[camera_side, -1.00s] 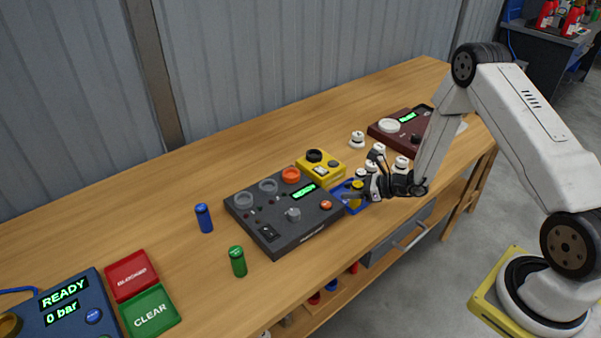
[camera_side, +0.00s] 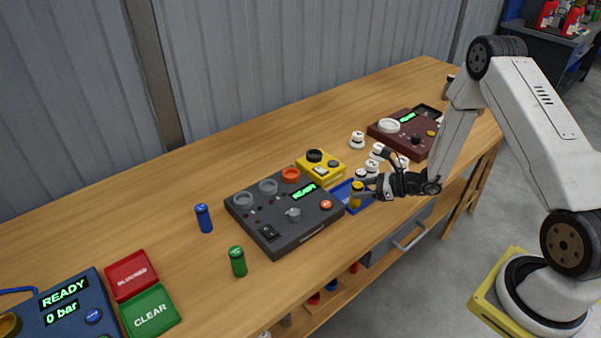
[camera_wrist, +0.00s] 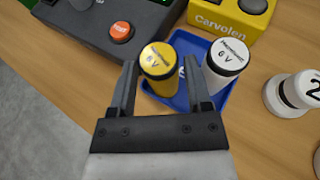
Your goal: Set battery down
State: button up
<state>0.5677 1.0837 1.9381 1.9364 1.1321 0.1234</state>
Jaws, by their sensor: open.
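A yellow 6 V battery (camera_wrist: 159,66) stands upright in a small blue tray (camera_wrist: 178,104), beside a white 6 V battery (camera_wrist: 223,62). In the side view the yellow battery (camera_side: 356,194) stands at the near left of the blue tray (camera_side: 344,188). My gripper (camera_wrist: 165,85) is open, with one finger on the left of the yellow battery and the other between the two batteries. Whether a finger touches a battery I cannot tell. In the side view my gripper (camera_side: 368,178) reaches over the tray from the right.
A dark control panel (camera_side: 265,232) and a yellow Carvolen box (camera_side: 320,167) border the tray. White numbered pieces (camera_wrist: 302,89) stand to its right. A blue cylinder (camera_side: 204,218) and a green cylinder (camera_side: 238,262) stand left on the bench. A maroon panel (camera_side: 388,136) is farther right.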

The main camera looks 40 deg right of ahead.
jog(key=v, duration=0.8)
jog(key=shift+s+d, duration=0.2)
jog(key=shift+s, duration=0.1)
jog(key=shift+r, duration=0.1)
jog(key=s+a+r+n+g+h, duration=0.3)
jog(key=a+r+n, duration=0.3)
jog(key=n, duration=0.8)
jog(key=s+a+r+n+g+h, duration=0.4)
jog(key=a+n, duration=0.5)
jog(key=n, duration=0.6)
jog(key=shift+s+r+g, duration=0.8)
jog(key=shift+s+r, duration=0.35)
